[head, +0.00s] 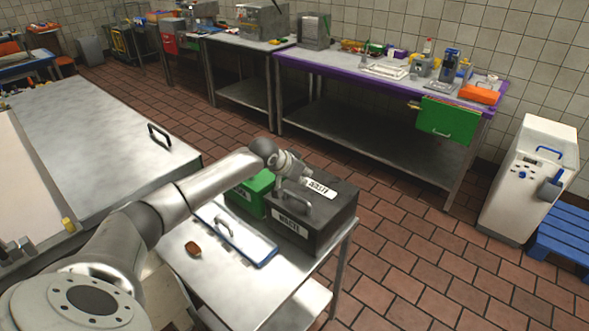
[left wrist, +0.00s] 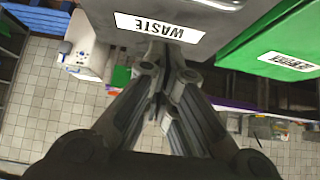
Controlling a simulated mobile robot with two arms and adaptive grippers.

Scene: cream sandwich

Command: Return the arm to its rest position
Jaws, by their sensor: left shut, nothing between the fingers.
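My left arm reaches in from the lower left of the head view. Its left gripper (head: 303,178) is over the black waste box (head: 325,215) on the small metal table. In the left wrist view the gripper (left wrist: 164,62) has its fingers together, with nothing between them. The grey waste box with a WASTE label (left wrist: 160,28) is close beyond the fingertips; I cannot tell whether they touch it. My right gripper is not in view.
A brown piece (head: 193,248) lies in front. A large metal worktop (head: 95,135) is left. Open tiled floor (head: 390,250) lies right.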

